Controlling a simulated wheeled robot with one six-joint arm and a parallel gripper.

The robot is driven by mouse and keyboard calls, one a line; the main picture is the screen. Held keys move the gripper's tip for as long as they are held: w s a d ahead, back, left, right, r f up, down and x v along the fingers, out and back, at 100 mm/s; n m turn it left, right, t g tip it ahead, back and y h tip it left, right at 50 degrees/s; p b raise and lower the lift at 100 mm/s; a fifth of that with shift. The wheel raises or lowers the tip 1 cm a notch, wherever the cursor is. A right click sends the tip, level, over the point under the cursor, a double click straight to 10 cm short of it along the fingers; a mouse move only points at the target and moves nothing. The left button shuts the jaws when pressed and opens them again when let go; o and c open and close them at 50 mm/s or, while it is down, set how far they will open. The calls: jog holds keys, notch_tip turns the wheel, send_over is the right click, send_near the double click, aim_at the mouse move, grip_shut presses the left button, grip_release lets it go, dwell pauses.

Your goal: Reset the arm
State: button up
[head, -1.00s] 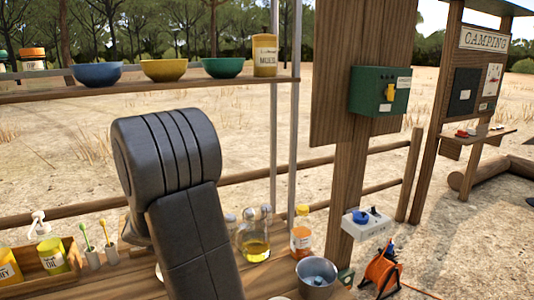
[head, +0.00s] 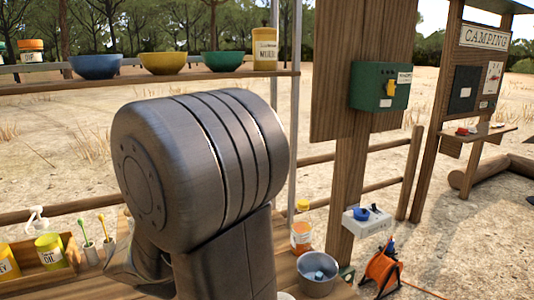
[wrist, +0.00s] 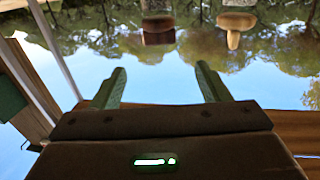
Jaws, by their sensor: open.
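My gripper (wrist: 158,88) shows in the wrist view with its two green fingers spread apart and nothing between them. Behind it the wrist view shows sky and trees, which appear upside down. In the head view my large grey arm link fills the middle foreground and stands in front of part of the wooden tailgate surface. My gripper itself does not show clearly in the head view.
A shelf (head: 200,78) holds blue (head: 95,67), yellow (head: 162,62) and green (head: 223,64) bowls and a muesli jar (head: 264,48). A metal pot (head: 317,280), a bottle (head: 301,235) and a wooden caddy (head: 30,275) stand below. A green box (head: 381,87) hangs on a post.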

jog(key=p+x, duration=0.1)
jog(key=x, duration=1.2)
jog(key=shift+w+f+p, duration=0.2)
jog(key=shift+p, duration=0.15)
jog(key=shift+n+y+b, duration=0.3)
jog(key=shift+y, duration=0.1)
jog(key=shift+s+r+n+g+y, duration=0.1)
jog(key=shift+s+n+g+y, duration=0.15)
jog(key=shift+g+y, duration=0.2)
jog(key=shift+a+n+g+y, duration=0.1)
jog(key=shift+n+g+y, duration=0.15)
jog(key=shift+n+y, duration=0.4)
jog(key=shift+a+r+n+g+y+p, duration=0.1)
jog(key=shift+r+n+g+y+p, duration=0.1)
jog(key=shift+n+g+y+p, duration=0.85)
jog(key=shift+a+n+g+y+p, duration=0.1)
jog(key=shift+n+g+y+p, duration=0.3)
jog(key=shift+y+p, duration=0.65)
